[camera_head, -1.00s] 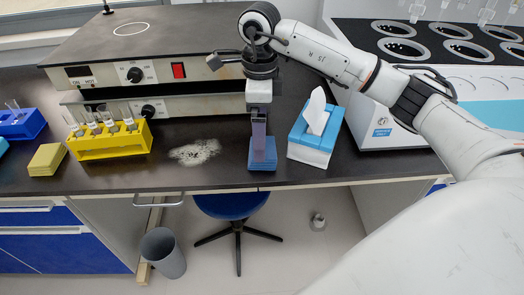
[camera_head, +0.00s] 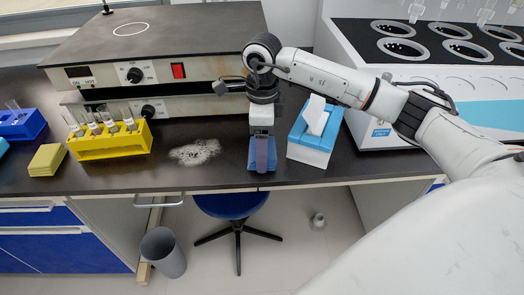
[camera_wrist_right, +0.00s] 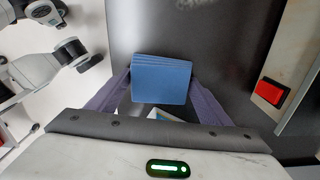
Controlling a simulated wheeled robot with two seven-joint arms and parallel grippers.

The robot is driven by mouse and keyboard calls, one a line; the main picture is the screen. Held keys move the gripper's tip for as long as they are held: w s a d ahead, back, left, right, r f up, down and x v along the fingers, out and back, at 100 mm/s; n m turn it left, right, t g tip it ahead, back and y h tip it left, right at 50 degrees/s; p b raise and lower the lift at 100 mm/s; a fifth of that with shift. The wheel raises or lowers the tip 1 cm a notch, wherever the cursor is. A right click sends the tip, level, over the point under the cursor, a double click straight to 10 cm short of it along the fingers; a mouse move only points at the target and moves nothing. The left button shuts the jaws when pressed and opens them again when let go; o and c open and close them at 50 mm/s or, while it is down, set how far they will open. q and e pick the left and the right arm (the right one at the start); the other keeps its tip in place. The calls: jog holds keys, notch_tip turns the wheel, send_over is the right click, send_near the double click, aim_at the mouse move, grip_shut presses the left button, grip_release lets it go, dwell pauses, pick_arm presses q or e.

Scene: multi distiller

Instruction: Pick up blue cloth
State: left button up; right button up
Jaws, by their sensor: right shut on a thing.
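The blue cloth (camera_head: 252,158) is a small folded stack near the front edge of the dark bench. My right gripper (camera_head: 262,160) comes down over it, with purple fingers partly hiding it. In the right wrist view, the cloth (camera_wrist_right: 161,82) shows as several blue layers between the two fingers of the right gripper (camera_wrist_right: 160,80), which is shut on it. The cloth appears still at bench level; I cannot tell any gap beneath it. My left gripper is not in view.
A blue-and-white tissue box (camera_head: 312,145) stands close to the right of the cloth. A hot plate (camera_head: 150,75) is behind. A yellow tube rack (camera_head: 112,144), yellow cloths (camera_head: 46,160) and white powder (camera_head: 195,152) lie to the left. The bench's front edge is close.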

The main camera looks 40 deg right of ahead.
jog(key=shift+r, duration=0.1)
notch_tip(320, 180, up, 10)
dwell(0.4)
